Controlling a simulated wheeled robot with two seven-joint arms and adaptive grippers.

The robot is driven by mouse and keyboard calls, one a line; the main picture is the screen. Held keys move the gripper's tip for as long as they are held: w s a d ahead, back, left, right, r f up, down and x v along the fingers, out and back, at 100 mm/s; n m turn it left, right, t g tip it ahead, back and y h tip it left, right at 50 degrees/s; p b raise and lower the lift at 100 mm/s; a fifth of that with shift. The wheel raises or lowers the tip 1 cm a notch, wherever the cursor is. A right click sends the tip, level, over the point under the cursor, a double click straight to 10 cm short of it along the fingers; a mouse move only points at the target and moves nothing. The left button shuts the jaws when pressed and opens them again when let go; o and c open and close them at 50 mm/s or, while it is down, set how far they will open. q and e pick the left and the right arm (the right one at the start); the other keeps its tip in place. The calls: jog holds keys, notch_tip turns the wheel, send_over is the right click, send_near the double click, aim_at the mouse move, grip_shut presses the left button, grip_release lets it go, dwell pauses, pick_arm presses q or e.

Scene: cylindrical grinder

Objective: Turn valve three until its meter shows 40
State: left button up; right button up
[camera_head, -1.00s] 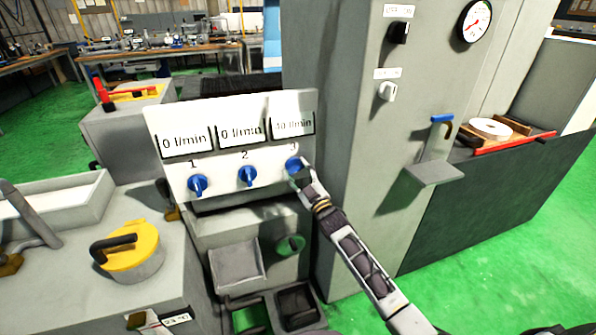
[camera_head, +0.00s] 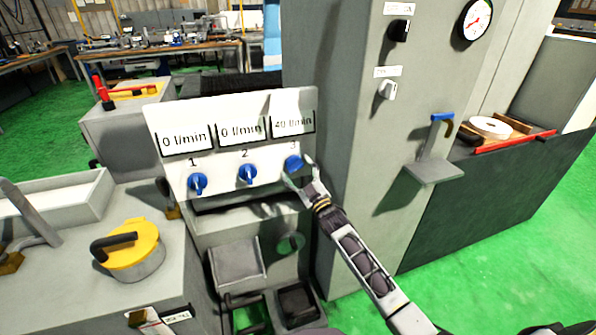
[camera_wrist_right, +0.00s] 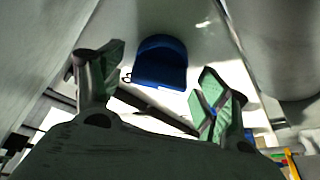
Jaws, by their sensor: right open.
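Valve three (camera_head: 293,163) is a blue knob under the digit 3 on the white panel (camera_head: 220,195). Its meter (camera_head: 293,124) appears to read 40 l/min. Valve one (camera_head: 197,184) and valve two (camera_head: 247,174) are blue knobs whose meters read 0 l/min. My right gripper (camera_head: 298,174) is at valve three, coming from the lower right. In the right wrist view, its two green-padded fingers (camera_wrist_right: 160,92) are spread apart, with the blue knob (camera_wrist_right: 160,62) ahead of them and a gap on both sides. My left gripper is not in view.
A tall grey cabinet (camera_head: 345,150) with switches and a round gauge (camera_head: 475,19) stands just right of the panel. A bracket with a blue-topped lever (camera_head: 437,145) juts out farther right. A yellow-capped part (camera_head: 133,245) sits at lower left.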

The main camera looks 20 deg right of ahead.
jog(key=v, duration=1.1)
jog(key=shift+s+d, duration=0.15)
jog(key=shift+s, duration=0.2)
jog(key=shift+f, duration=0.15)
dwell(0.6)
jog(key=s+f+m+g+h, duration=0.1)
jog(key=s+f+m+g, duration=0.15)
jog(key=f, duration=0.75)
jog(key=s+f+m+g+h, duration=0.15)
jog(key=s+f+g, duration=0.25)
jog(key=f, duration=0.5)
jog(key=s+f+m+g+h, duration=0.1)
jog(key=s+f+g+h, duration=0.15)
jog(key=f, duration=0.75)
pick_arm(q)
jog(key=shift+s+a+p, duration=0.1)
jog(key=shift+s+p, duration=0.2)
jog(key=shift+p, duration=0.5)
pick_arm(e)
jog(key=s+a+f+m+g, duration=0.1)
jog(key=s+f+g, duration=0.4)
jog(key=s+f, duration=0.3)
jog(key=s+a+f+m+g, duration=0.1)
jog(key=s+a+f+g, duration=0.1)
jog(key=s+f+g, duration=0.3)
jog(key=s+f, duration=0.4)
jog(key=s, duration=0.7)
jog(key=shift+s+a, duration=0.2)
jog(key=shift+s, duration=0.15)
